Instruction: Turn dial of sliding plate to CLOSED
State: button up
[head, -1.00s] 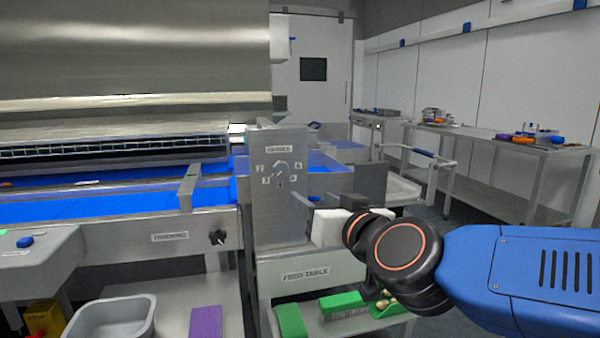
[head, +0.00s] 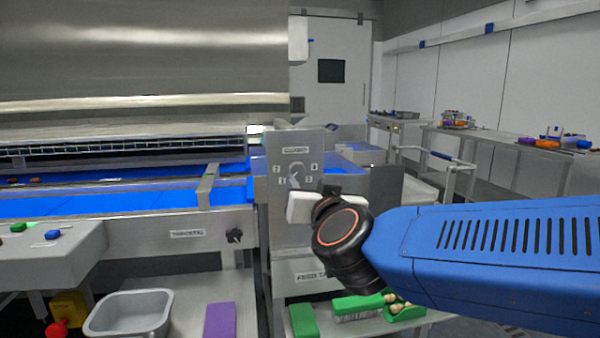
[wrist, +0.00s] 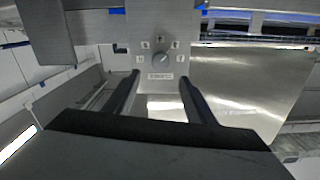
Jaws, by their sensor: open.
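The dial (head: 294,177) is a small grey knob on the face of an upright metal plate (head: 276,215). Small marks ring it, and a label (head: 296,150) too blurred to read sits above it. In the wrist view the picture is upside down, and the dial (wrist: 160,58) shows ahead of the fingers with its label (wrist: 160,76) below it. My gripper (wrist: 159,78) is open and empty, its two dark fingers pointing at the plate on either side of the dial's line. In the head view its pale body (head: 302,207) is just below the dial, and the fingertips are hidden.
A blue conveyor belt (head: 140,200) runs on the left, with a black knob (head: 234,236) on its frame. A grey tub (head: 128,313), a purple block (head: 219,320) and green items (head: 357,304) lie on low shelves. A steel table (head: 490,135) stands at the back right.

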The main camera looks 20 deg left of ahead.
aim_at(298, 169)
jog(key=x, duration=1)
jog(key=shift+w+a, duration=0.2)
jog(key=shift+w, duration=0.05)
jog(key=shift+c, duration=0.6)
jog(key=c, duration=0.9)
